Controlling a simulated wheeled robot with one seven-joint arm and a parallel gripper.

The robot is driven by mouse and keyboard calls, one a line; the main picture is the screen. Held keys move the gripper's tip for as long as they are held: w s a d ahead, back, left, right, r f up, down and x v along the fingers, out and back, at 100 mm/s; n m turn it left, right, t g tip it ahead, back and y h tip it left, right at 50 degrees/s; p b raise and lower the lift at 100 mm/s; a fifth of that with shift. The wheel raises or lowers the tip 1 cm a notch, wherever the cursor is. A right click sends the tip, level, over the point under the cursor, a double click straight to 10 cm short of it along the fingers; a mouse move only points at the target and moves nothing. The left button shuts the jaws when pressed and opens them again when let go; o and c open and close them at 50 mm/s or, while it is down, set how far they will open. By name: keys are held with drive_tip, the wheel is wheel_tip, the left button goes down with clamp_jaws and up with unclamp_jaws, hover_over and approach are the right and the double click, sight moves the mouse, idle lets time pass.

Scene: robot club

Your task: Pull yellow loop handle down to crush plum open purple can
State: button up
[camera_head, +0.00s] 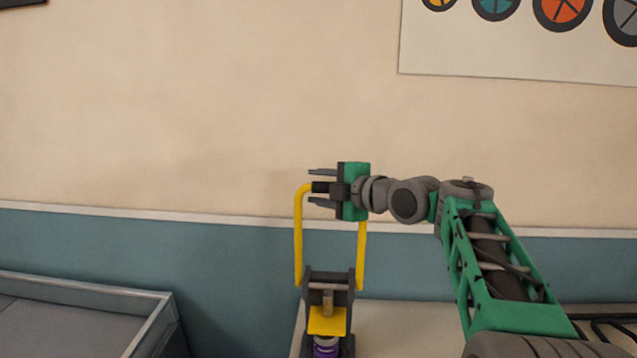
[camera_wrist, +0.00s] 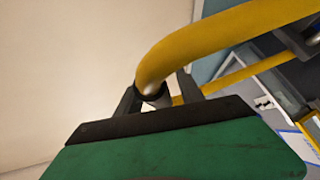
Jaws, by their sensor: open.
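The yellow loop handle (camera_head: 298,240) stands raised above the dark can crusher (camera_head: 328,284) in the head view, with a black grip at its top. My gripper (camera_head: 318,187) is at the top of the loop, its jaws open with one finger above and one below the black grip. In the wrist view the yellow handle (camera_wrist: 215,38) runs across in front of my gripper (camera_wrist: 165,90), and the grip end sits between the fingers. The purple can (camera_head: 326,346) stands upright in the crusher under a yellow plate (camera_head: 327,321); its lower part is cut off by the frame.
The crusher stands on a pale surface (camera_head: 400,315). A grey open-topped bin or tray (camera_head: 90,285) is at the lower left. A wall poster (camera_head: 520,45) with wheels hangs at the upper right. The space left of the handle is clear.

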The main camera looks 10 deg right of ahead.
drive_tip(key=shift+c, duration=0.3)
clamp_jaws()
drive_tip(key=shift+f, duration=0.1)
idle(1.1)
